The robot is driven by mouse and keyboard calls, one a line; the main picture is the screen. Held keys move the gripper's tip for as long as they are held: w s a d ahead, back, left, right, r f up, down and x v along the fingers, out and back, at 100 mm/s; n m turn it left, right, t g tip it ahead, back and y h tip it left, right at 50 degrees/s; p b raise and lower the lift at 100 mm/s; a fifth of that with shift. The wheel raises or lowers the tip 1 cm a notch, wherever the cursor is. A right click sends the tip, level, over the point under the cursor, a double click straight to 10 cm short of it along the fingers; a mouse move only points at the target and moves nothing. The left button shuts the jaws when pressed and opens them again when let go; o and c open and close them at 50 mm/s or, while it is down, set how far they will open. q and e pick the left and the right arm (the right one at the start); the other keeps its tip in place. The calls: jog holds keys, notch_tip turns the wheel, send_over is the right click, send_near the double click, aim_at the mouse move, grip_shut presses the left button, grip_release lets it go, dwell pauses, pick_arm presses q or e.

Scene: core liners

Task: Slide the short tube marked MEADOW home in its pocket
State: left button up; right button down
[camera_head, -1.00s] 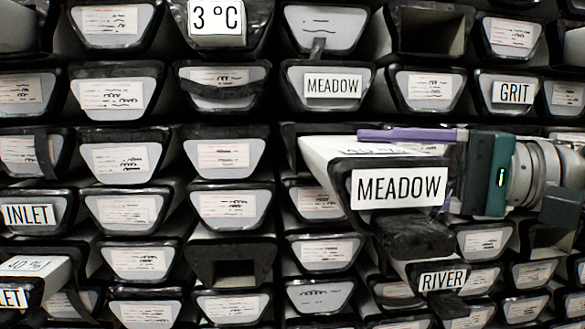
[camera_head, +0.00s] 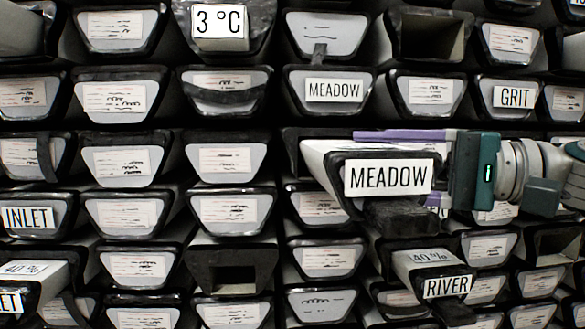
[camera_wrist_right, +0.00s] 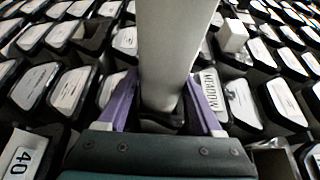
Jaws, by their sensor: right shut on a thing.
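A tube with a large MEADOW label (camera_head: 388,177) on its dark-rimmed end juts out of the rack at right of centre, its pale top showing. My right gripper (camera_head: 405,150) comes in from the right and is shut on this tube, one purple finger along its top, the other partly hidden below. In the right wrist view the purple fingers (camera_wrist_right: 160,105) flank a pale grey shape. The pocket mouth is hidden behind the tube. My left gripper is not in view.
Another MEADOW label (camera_head: 334,90) sits on an end face above. A RIVER tube (camera_head: 446,286) juts out just below the held tube. A dark piece (camera_head: 405,216) lies under the held tube's end. Open pockets show at upper right (camera_head: 428,38) and lower centre (camera_head: 232,275).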

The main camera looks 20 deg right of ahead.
jog(key=shift+w+d+r+b, duration=0.1)
jog(key=shift+w+d+b, duration=0.1)
jog(key=shift+w+b, duration=0.5)
jog(key=shift+w+d+r+b, duration=0.1)
jog(key=shift+w+d+b, duration=0.1)
jog(key=shift+w+b, duration=0.5)
jog(key=shift+w+d+f+b, duration=0.1)
jog(key=shift+w+b, duration=0.2)
jog(key=shift+w, duration=0.25)
jog(key=shift+c, duration=1.1)
grip_release()
jog(key=shift+o, duration=1.1)
jog(key=shift+d+f, duration=0.1)
jog(key=shift+f, duration=0.15)
